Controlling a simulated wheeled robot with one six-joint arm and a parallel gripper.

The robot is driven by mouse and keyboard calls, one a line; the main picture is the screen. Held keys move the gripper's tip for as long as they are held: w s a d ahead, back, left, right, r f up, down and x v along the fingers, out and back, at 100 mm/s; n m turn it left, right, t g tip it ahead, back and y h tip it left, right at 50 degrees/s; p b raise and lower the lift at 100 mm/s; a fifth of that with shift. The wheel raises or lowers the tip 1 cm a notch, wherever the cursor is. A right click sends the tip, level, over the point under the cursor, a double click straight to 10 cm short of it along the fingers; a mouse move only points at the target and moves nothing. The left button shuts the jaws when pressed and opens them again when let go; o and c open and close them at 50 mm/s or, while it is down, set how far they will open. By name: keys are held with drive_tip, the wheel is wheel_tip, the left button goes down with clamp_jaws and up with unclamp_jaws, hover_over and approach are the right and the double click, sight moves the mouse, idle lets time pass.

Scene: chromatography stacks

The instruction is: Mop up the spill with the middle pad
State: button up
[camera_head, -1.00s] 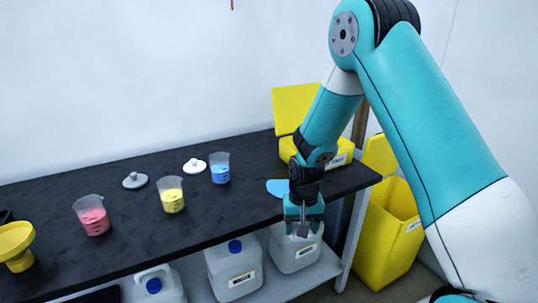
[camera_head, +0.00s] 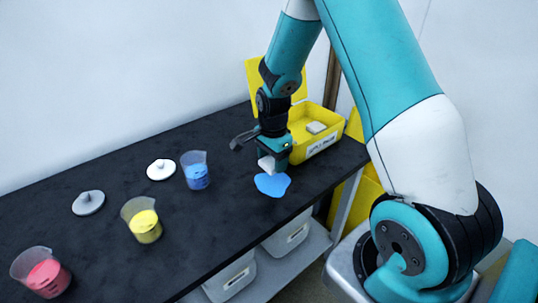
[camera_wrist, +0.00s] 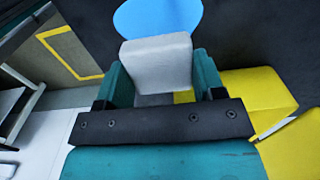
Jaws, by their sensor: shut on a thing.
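My gripper (camera_head: 273,163) is shut on a white pad (camera_head: 266,164), just above the back edge of the blue spill (camera_head: 272,185) on the black bench. In the wrist view the pad (camera_wrist: 157,64) sits between the teal fingers (camera_wrist: 160,85), with the spill (camera_wrist: 158,17) just beyond it. I cannot tell whether the pad touches the spill. The open yellow spill kit box (camera_head: 318,140) stands right behind the gripper. Another white pad (camera_head: 316,127) lies in it; the rest of its inside is partly hidden.
Beakers with blue (camera_head: 196,171), yellow (camera_head: 142,220) and red (camera_head: 41,272) liquid stand to the left. White jugs (camera_head: 286,238) are on the shelf below. The black bench (camera_head: 205,238) is clear in front of the spill.

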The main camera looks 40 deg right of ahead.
drive_tip(key=b, duration=0.3)
hover_over(278, 180)
drive_tip(key=a, duration=0.2)
wheel_tip(278, 180, down, 4)
drive_tip(key=shift+w+d+f, duration=0.1)
drive_tip(key=shift+f+b, duration=0.55)
drive_tip(key=shift+f, duration=0.25)
drive_tip(key=shift+f, duration=0.25)
drive_tip(key=shift+a, duration=0.2)
drive_tip(key=shift+a, duration=0.85)
drive_tip(key=shift+d, duration=0.15)
drive_tip(key=shift+d+p, duration=0.4)
drive_tip(key=shift+d, duration=1.5)
